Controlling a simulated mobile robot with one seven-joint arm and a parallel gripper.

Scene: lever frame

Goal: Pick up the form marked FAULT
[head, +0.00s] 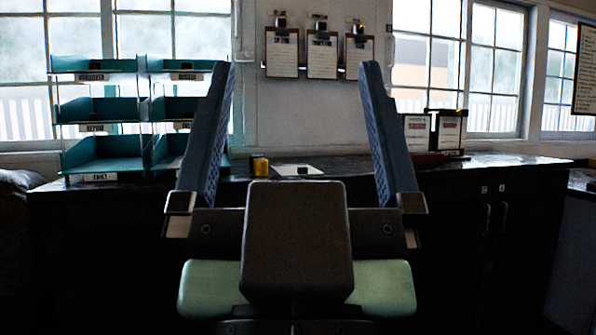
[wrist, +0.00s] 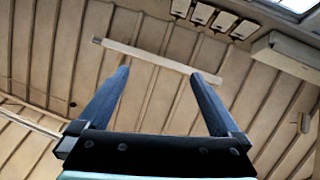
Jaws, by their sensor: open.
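Three clipboards with white forms hang on the wall in the head view: left (head: 282,53), middle (head: 322,55) and right (head: 359,55). Their headings are too small to read, so I cannot tell which one says FAULT. Two more dark-framed sheets, left (head: 417,134) and right (head: 449,132), stand upright in a holder on the counter. A white sheet (head: 290,171) lies flat on the counter with a small black object on it. My gripper (head: 296,68) is open and empty, its two blue fingers pointing up in front of the counter. It also shows in the wrist view (wrist: 159,75), open against the ceiling.
Teal tray racks (head: 100,150) with small labels stand at the counter's left. A small yellow object (head: 260,166) sits near the middle. The dark counter (head: 520,165) runs across the view with cupboards below. A dark board (head: 587,70) hangs at the far right.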

